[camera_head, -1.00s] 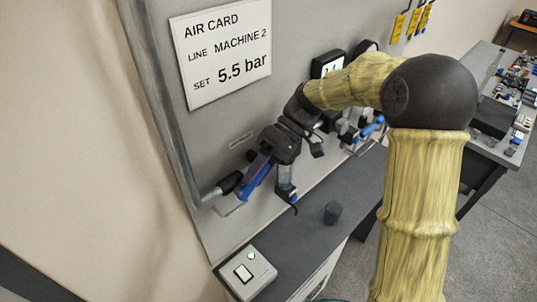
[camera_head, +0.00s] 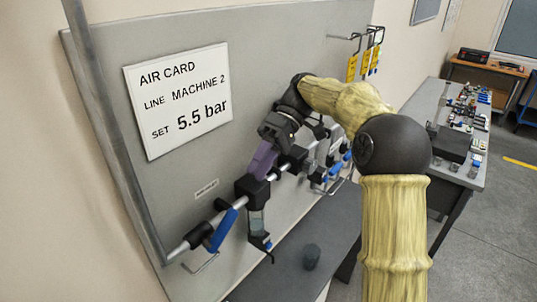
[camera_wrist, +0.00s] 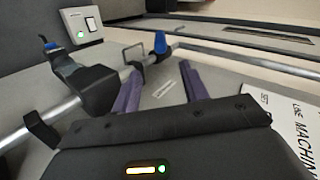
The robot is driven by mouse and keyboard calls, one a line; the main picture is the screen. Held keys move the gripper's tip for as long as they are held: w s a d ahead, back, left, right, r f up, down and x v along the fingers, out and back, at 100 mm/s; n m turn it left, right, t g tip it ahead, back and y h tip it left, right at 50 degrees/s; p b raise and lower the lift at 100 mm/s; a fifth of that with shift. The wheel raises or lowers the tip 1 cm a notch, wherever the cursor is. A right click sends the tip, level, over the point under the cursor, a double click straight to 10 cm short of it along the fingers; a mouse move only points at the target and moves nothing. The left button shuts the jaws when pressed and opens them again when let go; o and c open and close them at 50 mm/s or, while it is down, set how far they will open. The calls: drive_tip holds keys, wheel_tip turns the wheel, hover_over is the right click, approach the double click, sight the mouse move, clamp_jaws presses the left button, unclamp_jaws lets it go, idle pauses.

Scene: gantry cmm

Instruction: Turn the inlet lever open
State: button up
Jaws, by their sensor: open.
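The inlet lever is a blue handle (camera_head: 223,229) on a black valve body near the left end of the grey pipe on the panel. It stands at an angle to the pipe. In the wrist view the blue lever (camera_wrist: 160,43) shows beyond my fingertips, near the top middle, with the pipe beside it. My gripper (camera_head: 259,170) is above and right of the lever, in front of the panel, apart from it. In the wrist view my purple fingers (camera_wrist: 160,78) are spread with nothing between them.
A filter unit with a clear bowl (camera_head: 257,222) hangs from the pipe just right of the lever. More blue levers (camera_head: 334,171) sit further right. The air card (camera_head: 178,100) is on the panel above. A white box with a green light (camera_wrist: 82,25) is at the wrist view's upper left.

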drive_tip(key=shift+v, duration=1.65)
drive_tip(key=shift+f, duration=0.15)
drive_tip(key=c, duration=0.5)
drive_tip(key=shift+a+f+m, duration=0.1)
drive_tip(key=shift+f+m, duration=0.2)
drive_tip(key=c, duration=0.3)
drive_tip(key=f+m+t, duration=0.1)
drive_tip(key=f, duration=0.1)
drive_tip(key=s+f+m+t+h, duration=0.1)
drive_tip(key=f, duration=0.2)
drive_tip(key=f+m+t+b, duration=0.1)
drive_tip(key=f+m, duration=0.1)
drive_tip(key=shift+s+f, duration=0.25)
drive_tip(key=shift+s, duration=0.1)
clamp_jaws()
drive_tip(key=s+d+f+m+t+h+b, duration=0.2)
drive_tip(key=s+d+f+m+t+h, duration=0.3)
drive_tip(key=s+d+f, duration=0.9)
wheel_tip(320, 180, down, 3)
drive_tip(key=m+t, duration=0.2)
drive_tip(key=shift+s+m+t+h+b, duration=0.15)
drive_tip(key=shift+m+t+h+b, duration=0.15)
drive_tip(key=shift+t+h, duration=0.1)
drive_tip(key=shift+f, duration=0.15)
